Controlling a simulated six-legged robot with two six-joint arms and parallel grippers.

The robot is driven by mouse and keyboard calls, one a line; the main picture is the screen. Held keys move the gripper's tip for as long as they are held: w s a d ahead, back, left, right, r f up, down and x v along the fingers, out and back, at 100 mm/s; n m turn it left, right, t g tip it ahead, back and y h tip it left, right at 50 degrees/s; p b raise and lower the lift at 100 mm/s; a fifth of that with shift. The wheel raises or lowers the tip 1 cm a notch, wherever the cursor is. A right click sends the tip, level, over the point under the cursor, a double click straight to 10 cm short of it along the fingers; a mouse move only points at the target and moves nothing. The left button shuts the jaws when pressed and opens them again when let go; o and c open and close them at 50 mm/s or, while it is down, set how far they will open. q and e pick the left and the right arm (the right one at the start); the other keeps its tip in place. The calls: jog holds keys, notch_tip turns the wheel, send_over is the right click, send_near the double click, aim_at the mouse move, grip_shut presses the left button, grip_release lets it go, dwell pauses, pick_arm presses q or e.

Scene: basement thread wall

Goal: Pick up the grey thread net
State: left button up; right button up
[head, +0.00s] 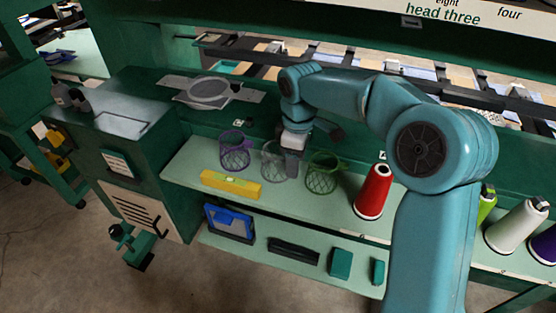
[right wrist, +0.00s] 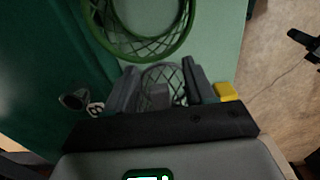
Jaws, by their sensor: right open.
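The grey thread net (head: 271,163) is an open mesh cup on the pale green shelf, between the purple net (head: 234,152) and the green net (head: 321,174). My right gripper (head: 291,154) points down at the grey net's right side and partly covers it in the head view. In the right wrist view, the open fingers (right wrist: 160,88) have the grey net (right wrist: 162,76) showing between them. I cannot tell whether either finger touches it. My left gripper is not in view.
A yellow level-like bar (head: 231,186) lies in front of the nets. A red thread cone (head: 373,192) stands to their right. The green net (right wrist: 150,45) is close to my right gripper. A lower shelf (head: 262,262) holds a blue-framed item and small boxes.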

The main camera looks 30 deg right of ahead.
jog(key=shift+r, duration=0.1)
jog(key=shift+c, duration=0.7)
grip_shut()
